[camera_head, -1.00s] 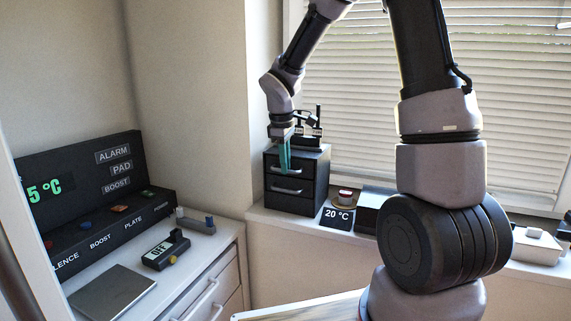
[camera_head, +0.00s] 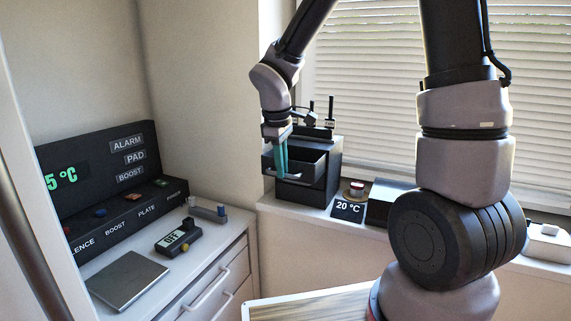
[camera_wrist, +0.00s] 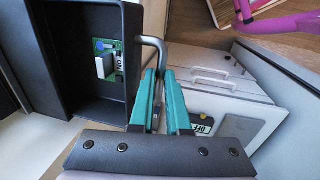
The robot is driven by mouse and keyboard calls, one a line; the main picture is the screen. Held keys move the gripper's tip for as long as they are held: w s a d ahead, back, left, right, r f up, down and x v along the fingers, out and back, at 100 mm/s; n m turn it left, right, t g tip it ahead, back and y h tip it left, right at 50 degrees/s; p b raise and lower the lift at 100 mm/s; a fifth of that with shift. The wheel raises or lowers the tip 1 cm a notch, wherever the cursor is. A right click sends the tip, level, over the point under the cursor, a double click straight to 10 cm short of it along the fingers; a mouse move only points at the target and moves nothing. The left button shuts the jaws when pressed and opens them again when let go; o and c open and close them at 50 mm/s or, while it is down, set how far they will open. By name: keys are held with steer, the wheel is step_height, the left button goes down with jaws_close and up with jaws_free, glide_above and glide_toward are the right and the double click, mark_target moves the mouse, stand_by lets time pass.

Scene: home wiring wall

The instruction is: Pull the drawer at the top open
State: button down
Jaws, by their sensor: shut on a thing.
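The small dark two-drawer cabinet (camera_head: 321,176) stands on the window sill. Its top drawer (camera_head: 304,162) is pulled out towards the room, and its open inside shows. In the wrist view the drawer (camera_wrist: 58,75) holds a small green circuit board (camera_wrist: 107,60) with white parts. My gripper (camera_head: 281,174) has teal fingers pointing down at the drawer's front. The lower drawer is largely hidden in the head view.
A 20 °C display (camera_head: 347,210) and a red-topped button (camera_head: 356,189) stand right of the cabinet. Several dark posts (camera_head: 330,108) rise from the cabinet top. A counter (camera_head: 215,243) at left bears a control panel (camera_head: 100,190) and an OFF switch box (camera_head: 178,239). Air before the drawer looks clear.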

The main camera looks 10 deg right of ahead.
steer(key=c, duration=0.9)
jaws_free()
steer(key=r, duration=0.3)
steer(key=s+r, duration=0.1)
steer(key=r, duration=0.3)
steer(key=a+r, duration=0.1)
steer(key=r, duration=0.2)
steer(key=shift+s+r, duration=0.3)
steer(key=shift+r, duration=0.05)
steer(key=s+d+r+m+t+y, duration=0.1)
steer(key=s+d+r+m+t, duration=0.1)
steer(key=s+d+m, duration=0.2)
steer(key=s+d+r+m+t+y, duration=0.1)
steer(key=s+d+r+m, duration=0.2)
steer(key=s+d+m, duration=0.1)
steer(key=s+d+r+m+t+y, duration=0.1)
steer(key=s+d+r+m+t, duration=0.1)
steer(key=m, duration=0.5)
steer(key=shift+s+d+r+t, duration=0.15)
steer(key=shift+s+d+r, duration=0.1)
steer(key=shift+s+d, duration=0.5)
steer(key=shift+s+d+r+t, duration=0.2)
steer(key=shift+s+d, duration=0.25)
steer(key=shift+d, duration=0.5)
